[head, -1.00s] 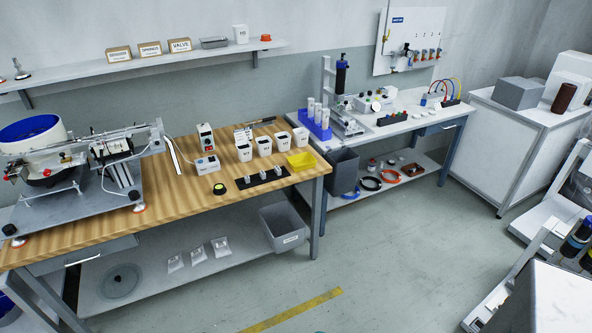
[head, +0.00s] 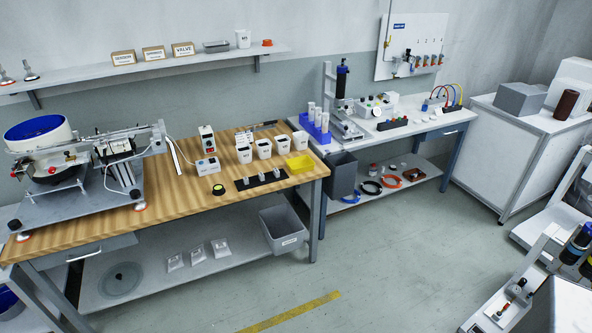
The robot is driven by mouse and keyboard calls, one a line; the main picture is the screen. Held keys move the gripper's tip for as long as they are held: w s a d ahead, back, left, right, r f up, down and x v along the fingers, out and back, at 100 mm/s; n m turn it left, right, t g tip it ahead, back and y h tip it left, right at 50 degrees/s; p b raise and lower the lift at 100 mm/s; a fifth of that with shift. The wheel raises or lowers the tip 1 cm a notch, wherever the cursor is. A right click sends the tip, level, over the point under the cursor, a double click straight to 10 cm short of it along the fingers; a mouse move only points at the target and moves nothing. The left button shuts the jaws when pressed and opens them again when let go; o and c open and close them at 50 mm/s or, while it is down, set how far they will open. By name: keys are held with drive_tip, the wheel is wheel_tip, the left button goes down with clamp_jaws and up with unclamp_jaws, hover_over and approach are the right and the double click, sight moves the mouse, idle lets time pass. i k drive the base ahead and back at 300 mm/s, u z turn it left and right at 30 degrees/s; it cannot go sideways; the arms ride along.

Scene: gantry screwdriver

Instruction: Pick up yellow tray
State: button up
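The yellow tray (head: 300,164) is a small open bin at the right end of the wooden workbench (head: 110,222). It stands in front of a row of white cups (head: 264,149) and just right of a black strip (head: 262,179) holding small metal parts. Nothing hides the tray from this view. My gripper does not show in the head view.
A grey bin (head: 283,230) sits on the lower shelf beneath the tray's end. A black and yellow button (head: 218,190) is left of the strip. A second bench (head: 430,118) stands behind right. The floor (head: 390,250) in front is clear apart from a yellow stripe.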

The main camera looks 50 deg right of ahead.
sight(301, 164)
drive_tip(key=z, duration=0.1)
drive_tip(key=i, duration=0.95)
drive_tip(key=u, duration=0.05)
